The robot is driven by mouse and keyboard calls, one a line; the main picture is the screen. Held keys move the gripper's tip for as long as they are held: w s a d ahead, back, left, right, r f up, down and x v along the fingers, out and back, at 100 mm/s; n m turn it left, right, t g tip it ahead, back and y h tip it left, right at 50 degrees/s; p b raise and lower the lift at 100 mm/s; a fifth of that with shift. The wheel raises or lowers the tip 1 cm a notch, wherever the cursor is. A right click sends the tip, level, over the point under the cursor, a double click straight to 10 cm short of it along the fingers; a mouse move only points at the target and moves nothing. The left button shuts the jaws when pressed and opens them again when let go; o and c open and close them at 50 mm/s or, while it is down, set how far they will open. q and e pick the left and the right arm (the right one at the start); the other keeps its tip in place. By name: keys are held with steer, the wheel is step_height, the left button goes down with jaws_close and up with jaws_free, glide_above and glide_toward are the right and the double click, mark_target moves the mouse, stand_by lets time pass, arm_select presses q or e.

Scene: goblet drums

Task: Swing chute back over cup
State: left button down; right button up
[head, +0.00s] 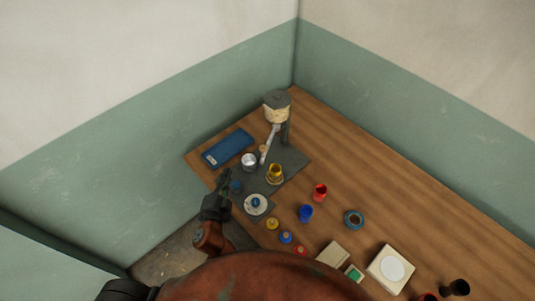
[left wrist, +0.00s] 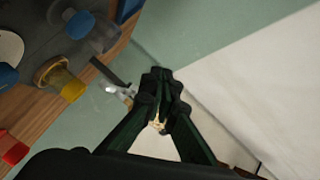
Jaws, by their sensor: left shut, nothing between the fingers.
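In the head view a slanted grey chute (head: 271,138) runs down from under a tan hopper with a grey lid (head: 277,103) on a dark post. A small tan piece sits near its lower end. That end is between a silver cup (head: 249,161) on its left and a yellow goblet-shaped cup (head: 275,173) on its lower right; I cannot tell if it is above either. The yellow cup also shows in the left wrist view (left wrist: 66,82). My right gripper is not in view.
A grey mat (head: 296,160) lies under the stand. A blue box (head: 228,147) lies behind my left gripper. A white dish with a blue knob (head: 256,204) is in front. Red (head: 320,192) and blue (head: 306,213) cups and a tape-like ring (head: 353,219) stand right. Walls close the back.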

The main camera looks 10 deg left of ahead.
arm_select(q)
steer(key=w+d+r+m+t+h, duration=0.25)
steer(key=d+m+h, duration=0.5)
steer(key=d, duration=0.75)
steer(key=w+a+p, duration=0.1)
steer(key=w+a, duration=0.1)
steer(key=w, duration=0.7)
steer(key=shift+m+g+y, duration=0.35)
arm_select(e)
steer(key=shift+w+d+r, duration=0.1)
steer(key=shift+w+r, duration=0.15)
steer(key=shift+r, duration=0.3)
arm_select(q)
steer(key=shift+f, duration=0.1)
steer(key=shift+a, duration=0.1)
